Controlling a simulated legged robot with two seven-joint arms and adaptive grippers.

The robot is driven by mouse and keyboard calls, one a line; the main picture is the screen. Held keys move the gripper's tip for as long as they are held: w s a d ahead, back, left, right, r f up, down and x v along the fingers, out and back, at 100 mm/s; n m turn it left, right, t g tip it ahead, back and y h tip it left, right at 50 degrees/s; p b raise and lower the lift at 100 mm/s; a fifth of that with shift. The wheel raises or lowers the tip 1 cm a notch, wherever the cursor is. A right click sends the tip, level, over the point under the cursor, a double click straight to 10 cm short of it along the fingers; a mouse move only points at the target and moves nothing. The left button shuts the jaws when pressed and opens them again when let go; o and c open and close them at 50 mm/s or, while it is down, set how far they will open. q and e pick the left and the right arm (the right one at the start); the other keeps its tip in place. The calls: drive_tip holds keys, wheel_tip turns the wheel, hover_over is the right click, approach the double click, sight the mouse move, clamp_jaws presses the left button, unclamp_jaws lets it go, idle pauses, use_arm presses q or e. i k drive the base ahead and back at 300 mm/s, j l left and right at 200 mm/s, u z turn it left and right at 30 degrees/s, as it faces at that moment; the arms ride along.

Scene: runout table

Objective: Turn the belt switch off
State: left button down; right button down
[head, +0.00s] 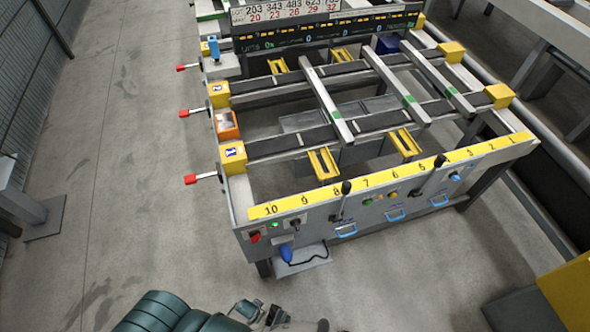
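The front panel of the runout table (330,212) carries several controls. At its left end are a red knob (254,237), a small lit green lamp (275,224) and a black knob or switch (294,223). Further right are a black-topped lever (346,188), a green button (368,200), a yellow button (392,195), another black-topped lever (439,161) and a blue knob (455,177). I cannot read which control is the belt switch. A gripper (264,313), seemingly my left, is at the bottom edge, apart from the panel. Its fingers are unclear. My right gripper is not seen.
Dark belts (290,141) run across the table behind a yellow numbered strip (390,175). Red-tipped handles (191,179) stick out left. A blue object (286,254) with a black cable hangs below the panel. A yellow box (570,290) stands lower right.

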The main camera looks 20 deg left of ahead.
sight(256, 235)
drive_tip(key=u, duration=1.2)
